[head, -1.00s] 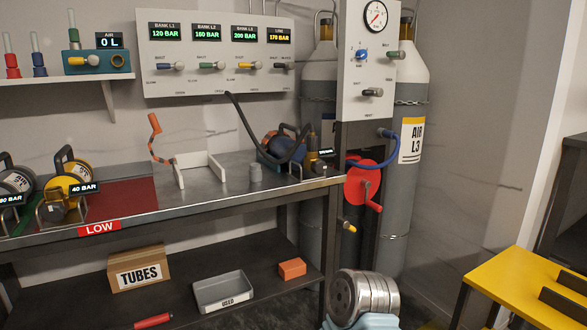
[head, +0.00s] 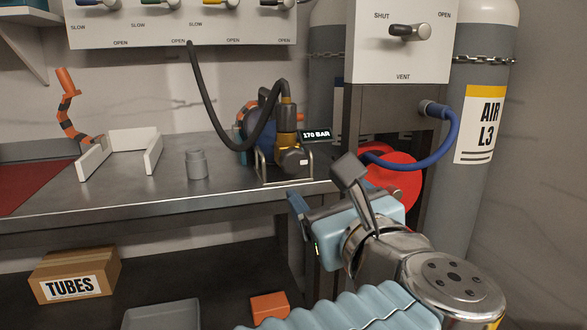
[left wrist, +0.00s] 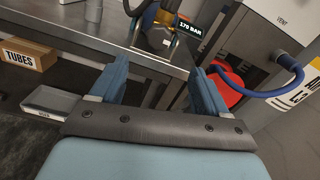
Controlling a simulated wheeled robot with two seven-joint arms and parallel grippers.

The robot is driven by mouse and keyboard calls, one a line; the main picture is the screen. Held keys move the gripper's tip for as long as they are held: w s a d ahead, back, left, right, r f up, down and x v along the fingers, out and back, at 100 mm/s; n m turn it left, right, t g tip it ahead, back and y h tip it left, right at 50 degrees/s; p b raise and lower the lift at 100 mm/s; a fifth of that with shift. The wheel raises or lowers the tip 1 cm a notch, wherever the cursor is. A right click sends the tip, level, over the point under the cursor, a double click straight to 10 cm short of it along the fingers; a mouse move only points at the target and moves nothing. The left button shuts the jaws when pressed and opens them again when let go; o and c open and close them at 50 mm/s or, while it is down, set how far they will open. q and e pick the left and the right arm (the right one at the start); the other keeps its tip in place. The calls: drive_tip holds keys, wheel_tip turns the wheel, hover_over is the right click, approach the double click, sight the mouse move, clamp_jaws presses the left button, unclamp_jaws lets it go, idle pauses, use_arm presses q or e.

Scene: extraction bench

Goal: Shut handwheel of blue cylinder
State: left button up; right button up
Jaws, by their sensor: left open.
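The blue cylinder (head: 248,118) lies in a metal cradle on the bench, its brass valve (head: 287,122) toward the bench front. A grey handwheel (head: 292,158) sits low on the valve, facing me. A black hose runs to the valve, and a display (head: 316,135) beside it reads 170 BAR. My left gripper (head: 325,195) is open and empty, in front of the bench edge, lower right of the handwheel and apart from it. In the left wrist view, its blue fingers (left wrist: 157,78) stand wide apart, with the valve (left wrist: 164,14) beyond them. My right gripper is not in view.
A red wheel (head: 395,180) and blue hose (head: 440,150) are just right of my left gripper, beside a tall grey cylinder (head: 478,190). A small grey pot (head: 197,163) and a white holder (head: 130,150) stand left on the bench (head: 90,207).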

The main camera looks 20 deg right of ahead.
sight(295, 163)
use_arm(q)
drive_tip(key=w, duration=0.4)
drive_tip(key=w+p, duration=0.1)
drive_tip(key=w, duration=0.8)
drive_tip(key=shift+a, duration=0.25)
drive_tip(key=c, duration=1)
drive_tip(key=shift+c, duration=0.2)
